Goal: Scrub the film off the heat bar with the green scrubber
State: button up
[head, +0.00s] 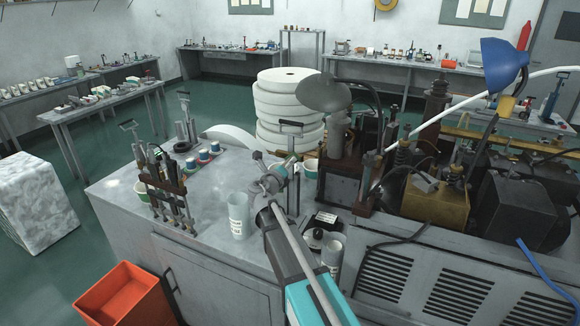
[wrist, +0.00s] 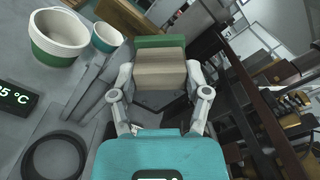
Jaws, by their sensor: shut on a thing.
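The green scrubber is a tan block (wrist: 160,70) with a green pad (wrist: 160,41) on its far face. In the wrist view my gripper (wrist: 160,78) is shut on the tan block, one finger on each side, with the green pad facing away from me. In the head view my arm reaches over the metal bench, and the scrubber cannot be made out there. I cannot clearly pick out the heat bar or any film on it in either view. Part of the area beyond the scrubber is hidden behind the block and fingers.
A white cup with a green band (wrist: 60,38) and a smaller teal cup (wrist: 107,37) stand left of the scrubber. A black temperature display (wrist: 15,98) and dark ring (wrist: 55,158) are nearby. Dark machinery (head: 435,190) crowds the right; a tool rack (head: 165,185) stands left.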

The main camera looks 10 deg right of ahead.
jog(key=shift+w+a, duration=0.65)
jog(key=shift+a, duration=0.2)
jog(key=shift+w, duration=0.1)
jog(key=shift+w+a, duration=0.6)
jog(key=shift+a, duration=0.2)
jog(key=shift+w+a, duration=0.55)
jog(key=shift+a, duration=0.2)
jog(key=shift+s+d, duration=0.65)
jog(key=shift+d, duration=0.15)
jog(key=shift+s+d, duration=0.6)
jog(key=shift+d, duration=0.2)
jog(key=shift+s+d, duration=0.15)
jog(key=shift+d, duration=0.05)
jog(key=shift+s+d, duration=0.5)
jog(key=shift+d, duration=0.25)
jog(key=shift+s+d, duration=0.45)
jog(key=shift+d, duration=0.25)
